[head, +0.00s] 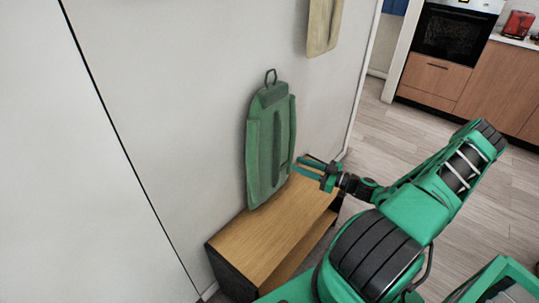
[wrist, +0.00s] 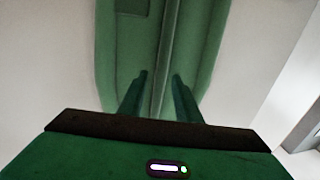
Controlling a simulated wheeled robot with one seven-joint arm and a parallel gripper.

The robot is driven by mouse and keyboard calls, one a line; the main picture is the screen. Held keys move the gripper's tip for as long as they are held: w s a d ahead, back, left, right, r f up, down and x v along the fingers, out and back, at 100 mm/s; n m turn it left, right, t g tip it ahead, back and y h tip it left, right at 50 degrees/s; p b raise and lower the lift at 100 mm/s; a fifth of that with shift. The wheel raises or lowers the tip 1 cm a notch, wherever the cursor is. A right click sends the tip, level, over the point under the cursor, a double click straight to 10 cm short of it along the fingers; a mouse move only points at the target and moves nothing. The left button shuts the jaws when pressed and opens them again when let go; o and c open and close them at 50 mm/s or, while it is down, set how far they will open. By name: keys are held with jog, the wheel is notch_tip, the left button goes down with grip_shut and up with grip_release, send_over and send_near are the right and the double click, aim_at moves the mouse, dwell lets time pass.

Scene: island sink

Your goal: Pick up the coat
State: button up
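The green coat (head: 268,150) hangs flat against the white wall from a loop at its top, above a wooden bench. It fills the upper middle of the wrist view (wrist: 120,45), with a vertical ridge down its centre. My gripper (head: 296,168) is at the lower right side of the coat in the head view, pointing at it. In the wrist view my gripper (wrist: 159,80) has its two fingers apart, one on each side of the ridge. I cannot tell whether the fingertips touch the cloth. Nothing is held.
The wooden bench (head: 262,240) stands against the wall below the coat and my gripper. A beige item (head: 322,25) hangs on the wall to the upper right. The floor (head: 390,140) on the right is clear, up to kitchen cabinets and an oven (head: 450,35).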

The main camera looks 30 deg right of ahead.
jog(key=x, duration=0.7)
jog(key=shift+w+a, duration=0.2)
jog(key=shift+a, duration=0.15)
grip_shut()
